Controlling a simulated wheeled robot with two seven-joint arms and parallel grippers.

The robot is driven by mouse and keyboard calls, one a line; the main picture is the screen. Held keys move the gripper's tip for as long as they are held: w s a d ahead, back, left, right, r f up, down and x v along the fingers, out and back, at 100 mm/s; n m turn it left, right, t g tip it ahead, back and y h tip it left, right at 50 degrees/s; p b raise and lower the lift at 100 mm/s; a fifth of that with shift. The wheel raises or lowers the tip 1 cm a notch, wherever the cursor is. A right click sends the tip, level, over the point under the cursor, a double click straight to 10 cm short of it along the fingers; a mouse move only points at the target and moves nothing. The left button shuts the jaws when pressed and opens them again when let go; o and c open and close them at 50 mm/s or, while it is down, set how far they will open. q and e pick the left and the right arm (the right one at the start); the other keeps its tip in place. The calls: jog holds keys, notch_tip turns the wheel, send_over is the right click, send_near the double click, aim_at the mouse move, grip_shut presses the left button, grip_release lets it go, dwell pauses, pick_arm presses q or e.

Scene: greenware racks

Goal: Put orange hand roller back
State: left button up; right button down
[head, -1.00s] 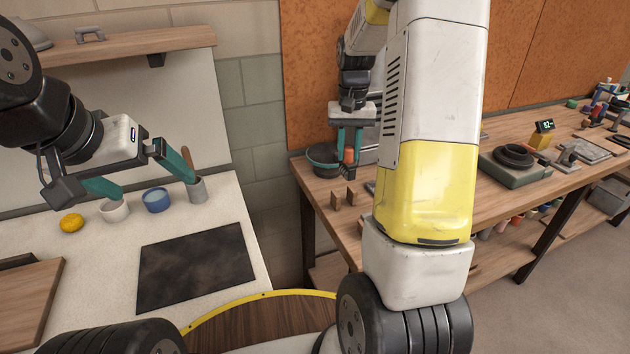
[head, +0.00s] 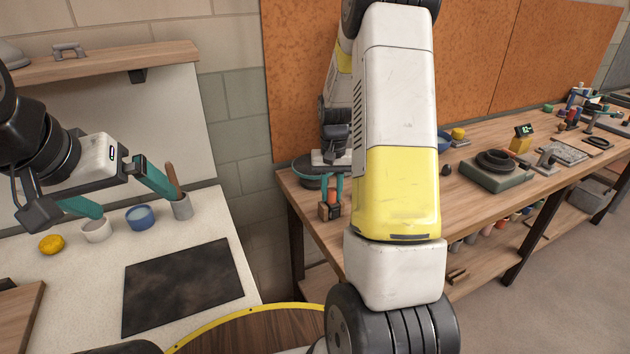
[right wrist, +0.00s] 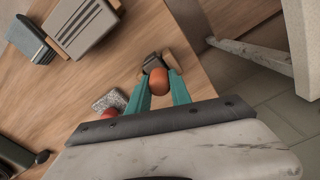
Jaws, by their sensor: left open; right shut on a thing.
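The orange hand roller (right wrist: 158,82) is between the teal fingers of my right gripper (right wrist: 160,88), which is shut on it. In the right wrist view its round orange handle end faces the camera and its dark head lies beyond, between two small wooden posts (right wrist: 168,57). In the head view my right gripper (head: 332,190) is low over these wooden posts (head: 324,211) at the near left corner of the wooden bench. I cannot tell whether the roller rests on them. My left gripper (head: 125,194) is open and empty above the pale counter.
On the pale counter are a yellow sponge (head: 51,244), a white cup (head: 96,231), a blue cup (head: 140,217), a grey tool pot (head: 182,207) and a dark mat (head: 180,285). The wooden bench (head: 460,180) holds a turntable block (head: 492,172) and other tools to the right.

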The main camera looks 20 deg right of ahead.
jog(key=shift+f, duration=0.1)
jog(key=shift+s+a+f, duration=0.1)
jog(key=shift+s+f, duration=0.15)
jog(key=shift+f, duration=0.35)
jog(key=c, duration=1.2)
grip_release()
jog(key=shift+o, duration=0.2)
notch_tip(320, 180, up, 13)
jog(key=s+a+r+n+t+y, duration=0.1)
jog(key=s+a+r+n+t, duration=0.15)
jog(key=s+a+r, duration=0.65)
jog(key=s+a+r+t, duration=0.1)
jog(key=s+t, duration=0.1)
jog(key=s, duration=0.4)
jog(key=s+a+r+t+y, duration=0.1)
jog(key=s+a+r, duration=0.1)
jog(key=s, duration=0.5)
jog(key=shift+n+t, duration=0.35)
jog(key=shift+n, duration=0.1)
jog(key=shift+a, duration=0.1)
